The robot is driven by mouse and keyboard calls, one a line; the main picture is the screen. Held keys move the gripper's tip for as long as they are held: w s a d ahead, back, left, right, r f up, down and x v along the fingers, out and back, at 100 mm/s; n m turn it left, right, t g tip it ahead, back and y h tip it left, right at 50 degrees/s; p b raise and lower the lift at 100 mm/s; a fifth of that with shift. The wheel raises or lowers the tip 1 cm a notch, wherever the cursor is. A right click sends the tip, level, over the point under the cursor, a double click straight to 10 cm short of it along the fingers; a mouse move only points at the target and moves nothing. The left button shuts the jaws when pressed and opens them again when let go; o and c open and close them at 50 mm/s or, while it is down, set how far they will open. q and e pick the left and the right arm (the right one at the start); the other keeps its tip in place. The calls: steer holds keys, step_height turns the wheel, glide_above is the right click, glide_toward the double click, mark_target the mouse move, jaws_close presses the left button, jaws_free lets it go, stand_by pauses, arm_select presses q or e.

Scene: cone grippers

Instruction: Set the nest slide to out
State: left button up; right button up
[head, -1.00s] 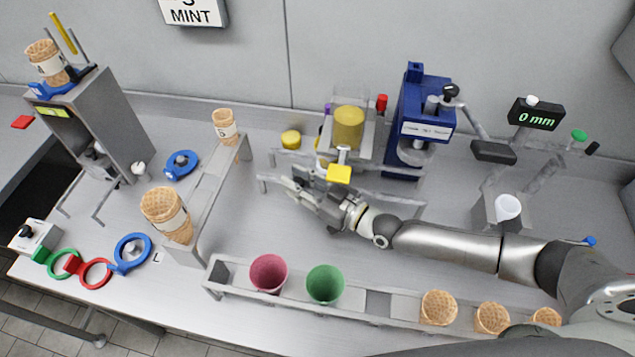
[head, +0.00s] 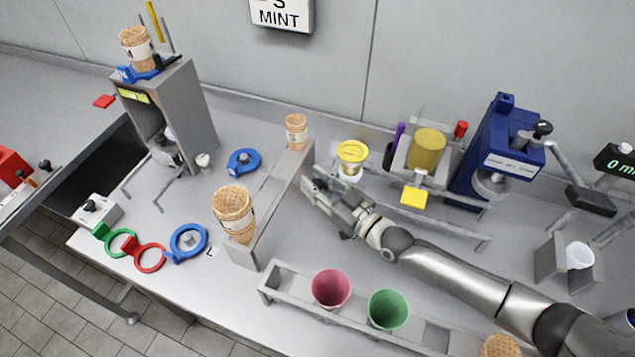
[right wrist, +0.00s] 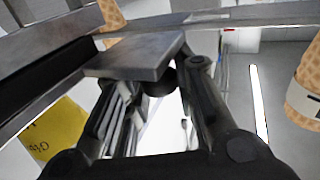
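I cannot tell for certain which part is the nest slide. A rail unit in the head view carries a yellow square tab (head: 415,196) at its front, beside a large yellow cylinder (head: 428,148). A pale cup with a yellow top (head: 352,158) stands at its left end. My right gripper (head: 318,190) is in front of that end, left of the tab. In the right wrist view a grey plate (right wrist: 135,55) lies across the fingers (right wrist: 180,75) and hides one tip, so its grip is unclear. My left gripper is out of view.
A cone rack with a large cone (head: 233,205) and a small cone (head: 296,130) stands close left of my right gripper. A front rack holds a pink cup (head: 331,289) and a green cup (head: 388,308). A blue machine (head: 497,150) stands right.

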steer(key=o, duration=0.5)
steer(key=shift+w+a, duration=0.1)
steer(key=shift+a, duration=0.15)
steer(key=shift+c, duration=0.2)
steer(key=shift+v, duration=3.8)
